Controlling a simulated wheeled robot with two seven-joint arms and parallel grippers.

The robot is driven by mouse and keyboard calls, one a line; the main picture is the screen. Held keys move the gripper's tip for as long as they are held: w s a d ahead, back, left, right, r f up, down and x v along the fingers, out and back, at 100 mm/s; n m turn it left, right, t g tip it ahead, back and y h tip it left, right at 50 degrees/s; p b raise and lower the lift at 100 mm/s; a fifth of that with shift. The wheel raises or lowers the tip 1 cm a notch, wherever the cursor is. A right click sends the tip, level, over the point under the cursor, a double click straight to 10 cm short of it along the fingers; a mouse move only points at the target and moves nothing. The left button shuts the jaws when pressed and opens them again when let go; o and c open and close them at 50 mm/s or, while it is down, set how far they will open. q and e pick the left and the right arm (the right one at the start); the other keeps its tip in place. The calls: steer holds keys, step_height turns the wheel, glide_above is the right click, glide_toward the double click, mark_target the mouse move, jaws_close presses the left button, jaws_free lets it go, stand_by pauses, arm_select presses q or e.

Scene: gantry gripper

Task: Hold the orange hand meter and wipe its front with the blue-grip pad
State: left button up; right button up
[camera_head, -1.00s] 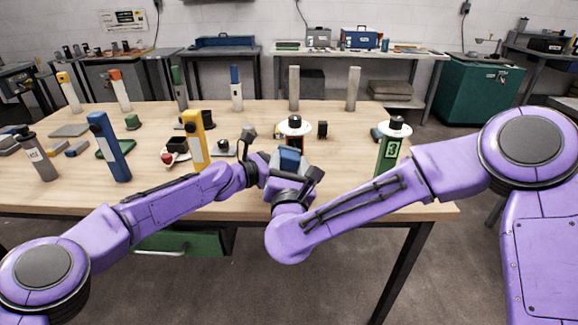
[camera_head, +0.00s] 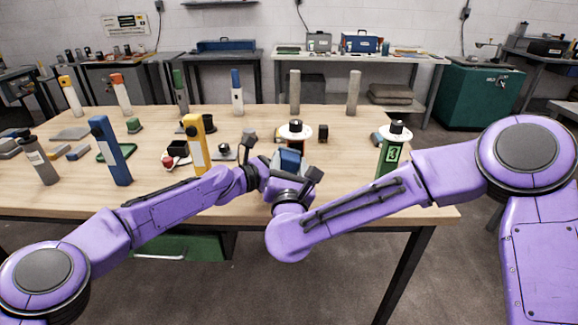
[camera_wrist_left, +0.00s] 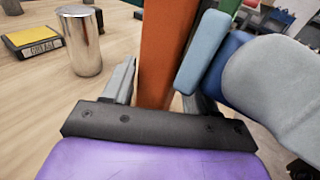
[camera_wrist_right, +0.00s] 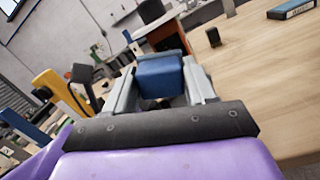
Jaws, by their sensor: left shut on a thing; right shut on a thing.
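The orange hand meter (camera_wrist_left: 166,45) stands between the fingers of my left gripper (camera_wrist_left: 158,92), which is shut on it, in the left wrist view. The blue-grip pad has its blue grip (camera_wrist_right: 160,76) clamped in my right gripper (camera_wrist_right: 163,88) in the right wrist view. Its pale blue pad face (camera_wrist_left: 202,52) is close beside the meter's right side in the left wrist view; I cannot tell if they touch. The meter's orange body (camera_wrist_right: 168,38) also shows just beyond the grip. In the head view both grippers meet at the table's middle, with the blue grip (camera_head: 290,160) between.
A green meter (camera_head: 391,152) stands to the right on the wooden table (camera_head: 345,180). A yellow meter (camera_head: 196,148) and a blue one (camera_head: 108,150) stand to the left. A metal cylinder (camera_wrist_left: 79,42) stands near my left gripper. The front right tabletop is free.

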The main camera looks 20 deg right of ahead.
steer(key=shift+w+d, duration=0.1)
steer(key=shift+w, duration=0.35)
steer(key=shift+d, duration=0.1)
